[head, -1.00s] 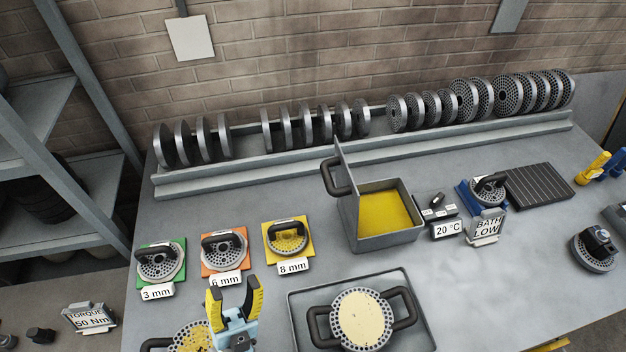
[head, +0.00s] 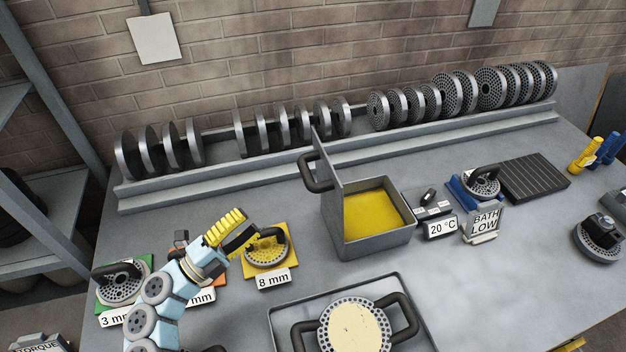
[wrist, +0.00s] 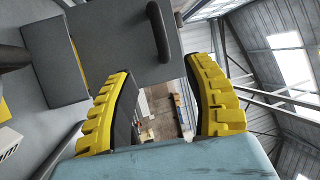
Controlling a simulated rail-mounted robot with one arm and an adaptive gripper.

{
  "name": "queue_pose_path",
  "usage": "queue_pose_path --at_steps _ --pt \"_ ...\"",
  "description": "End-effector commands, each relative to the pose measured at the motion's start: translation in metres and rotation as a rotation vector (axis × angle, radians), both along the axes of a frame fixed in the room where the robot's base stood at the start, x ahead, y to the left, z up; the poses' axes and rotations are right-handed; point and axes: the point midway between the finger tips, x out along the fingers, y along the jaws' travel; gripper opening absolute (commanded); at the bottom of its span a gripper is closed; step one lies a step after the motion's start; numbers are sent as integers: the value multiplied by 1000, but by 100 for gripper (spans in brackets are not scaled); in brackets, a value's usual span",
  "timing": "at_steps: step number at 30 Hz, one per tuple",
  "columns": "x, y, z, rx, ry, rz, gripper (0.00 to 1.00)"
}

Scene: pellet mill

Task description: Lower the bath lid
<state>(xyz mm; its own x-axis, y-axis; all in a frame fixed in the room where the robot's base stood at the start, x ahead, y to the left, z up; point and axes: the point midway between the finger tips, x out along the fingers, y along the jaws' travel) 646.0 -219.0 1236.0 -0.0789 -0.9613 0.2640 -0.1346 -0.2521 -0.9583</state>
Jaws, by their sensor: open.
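The grey bath (head: 378,241) stands open in the middle of the table with yellow contents inside. Its lid (head: 329,185) stands upright on the bath's left side, with a dark handle (head: 314,172) on the lid's outer left face. My gripper (head: 238,230), with yellow ribbed fingers, is left of the bath, above the 8 mm die, apart from the lid. In the wrist view my open gripper (wrist: 165,105) has nothing between its fingers; the lid (wrist: 112,45) and its handle (wrist: 159,30) show beyond the fingertips.
The 8 mm die (head: 266,249) is on a yellow plate below my gripper. A tray (head: 277,312) with a two-handled die is in front of the bath. A 20 °C readout (head: 441,227) and BATH LOW sign (head: 485,222) are at its right. A rack of discs (head: 290,160) runs behind.

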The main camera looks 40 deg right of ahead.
Motion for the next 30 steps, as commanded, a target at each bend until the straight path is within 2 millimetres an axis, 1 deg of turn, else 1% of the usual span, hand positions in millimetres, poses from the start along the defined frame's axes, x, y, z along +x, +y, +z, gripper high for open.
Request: queue_pose_path --at_steps 4,8,21,30 --pt "1 -7 2 8 -5 0 52" --pt "-1 -22 7 7 -5 -3 52" --pt "-8 -97 28 5 -5 -4 52" --pt "-12 -145 41 4 -4 -4 52"
